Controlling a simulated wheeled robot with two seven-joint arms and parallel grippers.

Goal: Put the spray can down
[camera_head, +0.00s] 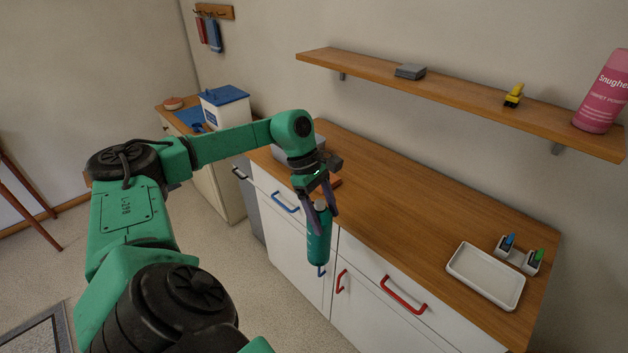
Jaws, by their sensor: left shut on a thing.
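My left arm comes in from the left, and my left gripper (321,199) points down, shut on a teal spray can (319,240). The can hangs roughly upright between the fingers, in front of the white cabinet's front edge in this view. The fingers hide part of its upper body. I cannot tell exactly how far the can is from the cabinet. My right gripper is not in view.
The wooden counter (400,210) has free room in its middle. A white tray (487,275) and small holders with blue and green items (517,255) are at its right. A wall shelf (450,92) holds a pink bottle (603,95). Red handles (403,298) stick out in front.

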